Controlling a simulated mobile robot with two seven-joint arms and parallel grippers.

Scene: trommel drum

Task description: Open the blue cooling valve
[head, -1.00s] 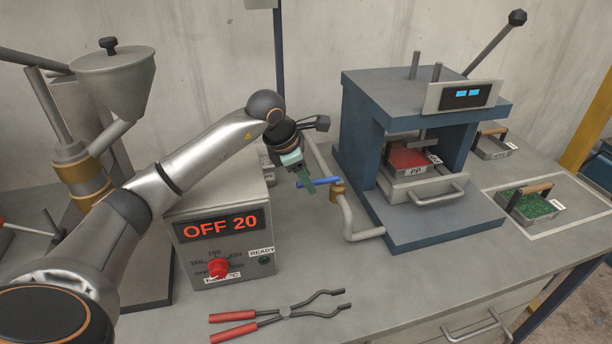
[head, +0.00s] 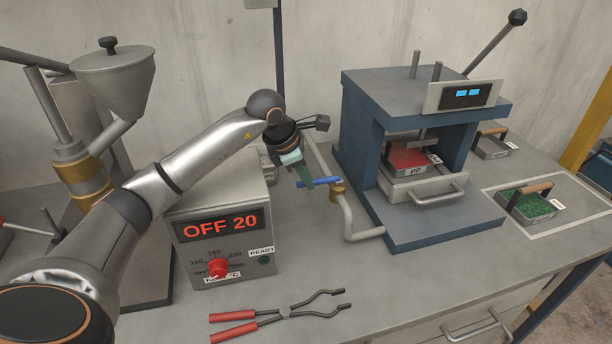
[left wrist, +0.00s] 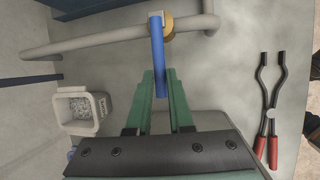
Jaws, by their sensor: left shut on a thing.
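The blue valve handle (head: 326,182) sticks out to the left from a brass valve body (head: 338,189) on a grey pipe, beside the press. It lies crosswise to the pipe. In the left wrist view the handle (left wrist: 157,58) runs from the brass valve body (left wrist: 164,26) down between my green fingers. My left gripper (head: 307,181) is shut on the free end of the handle; its fingers (left wrist: 160,92) stand on either side of it. My right gripper is in neither view.
The heater box (head: 222,235) reading OFF 20 stands left of the valve. The blue press (head: 425,225) stands close on the right. Red-handled tongs (head: 285,312) lie on the bench in front. A bin of pale granules (left wrist: 82,108) shows in the left wrist view.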

